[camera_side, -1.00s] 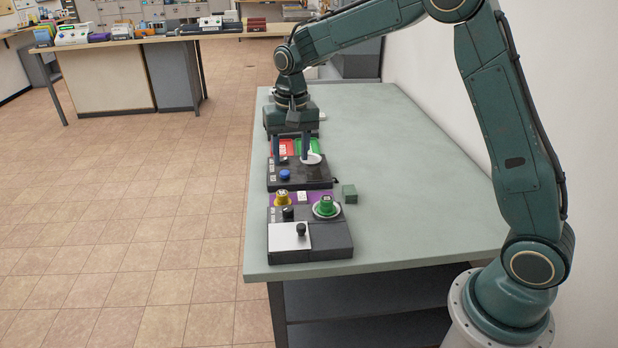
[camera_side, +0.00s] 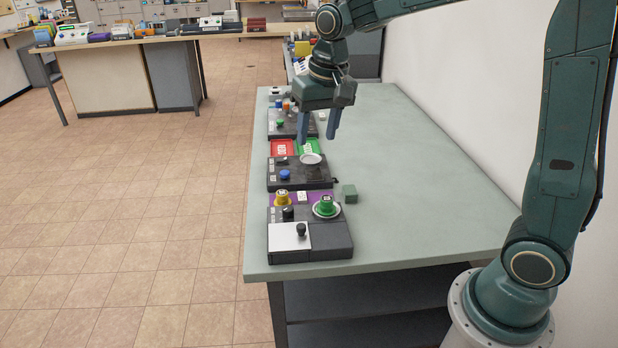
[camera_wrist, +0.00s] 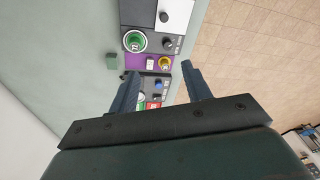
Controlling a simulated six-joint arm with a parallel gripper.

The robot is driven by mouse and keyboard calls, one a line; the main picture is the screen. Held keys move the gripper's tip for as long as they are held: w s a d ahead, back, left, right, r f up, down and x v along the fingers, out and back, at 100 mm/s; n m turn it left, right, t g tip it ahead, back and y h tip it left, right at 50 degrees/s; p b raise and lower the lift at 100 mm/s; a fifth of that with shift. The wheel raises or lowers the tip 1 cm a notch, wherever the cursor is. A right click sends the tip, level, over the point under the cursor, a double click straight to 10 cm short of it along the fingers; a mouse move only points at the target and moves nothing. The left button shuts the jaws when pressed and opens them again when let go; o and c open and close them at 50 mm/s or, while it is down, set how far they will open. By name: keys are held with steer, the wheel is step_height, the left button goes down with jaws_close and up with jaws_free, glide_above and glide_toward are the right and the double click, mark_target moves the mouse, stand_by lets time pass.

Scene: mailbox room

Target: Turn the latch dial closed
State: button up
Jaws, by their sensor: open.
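My gripper (camera_side: 316,139) is open and empty, its two fingers pointing down above the panels. The wrist view shows the open fingers (camera_wrist: 158,76) too. Which control is the latch dial is not certain. The wrist view shows the green dial (camera_wrist: 134,42), yellow dial (camera_wrist: 165,62) and black knob (camera_wrist: 164,16). The middle panel has a white round dial (camera_side: 311,159) below my fingers, apart from them, and a blue button (camera_side: 285,175).
Red (camera_side: 283,148) and green (camera_side: 307,147) plates lie behind the middle panel, with another panel (camera_side: 288,125) farther back. A small green block (camera_side: 349,193) sits right of the panels. The right side of the grey-green table (camera_side: 420,190) is clear.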

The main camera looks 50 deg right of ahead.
steer(key=s+r+n, duration=0.1)
steer(key=s+r, duration=0.2)
steer(key=s, duration=0.3)
steer(key=shift+a+t, duration=0.25)
steer(key=shift+t, duration=0.15)
steer(key=shift+s+r, duration=0.1)
steer(key=s+n+t, duration=0.2)
steer(key=s+n, duration=0.1)
steer(key=s, duration=1.4)
steer(key=shift+a+f+n+t, duration=0.25)
steer(key=shift+a+n+t, duration=0.05)
steer(key=shift+n+t, duration=0.1)
steer(key=shift+w, duration=0.1)
stand_by(0.4)
